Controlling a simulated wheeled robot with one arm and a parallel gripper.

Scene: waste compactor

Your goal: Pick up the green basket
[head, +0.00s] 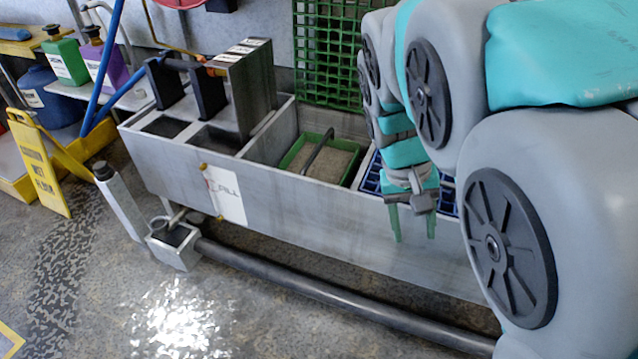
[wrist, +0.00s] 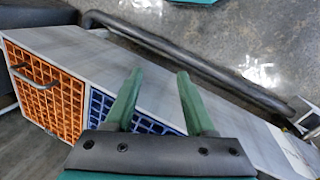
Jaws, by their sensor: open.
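The green basket (head: 293,151) sits in a compartment of the grey metal trough (head: 270,196) in the head view. It has a dark handle standing across its middle and a tan, grainy fill. My gripper (head: 412,225) hangs fingers down in front of the trough, to the right of the green basket and apart from it. In the wrist view my gripper (wrist: 155,88) has two green fingers spread with nothing between them. The green basket does not show in the wrist view.
A blue basket (head: 371,180) sits right of the green one, partly hidden by my arm. The wrist view shows the blue basket (wrist: 122,112) beside an orange basket (wrist: 45,92). A dark pipe (head: 330,292) runs along the floor before the trough. A green grid (head: 325,50) stands behind.

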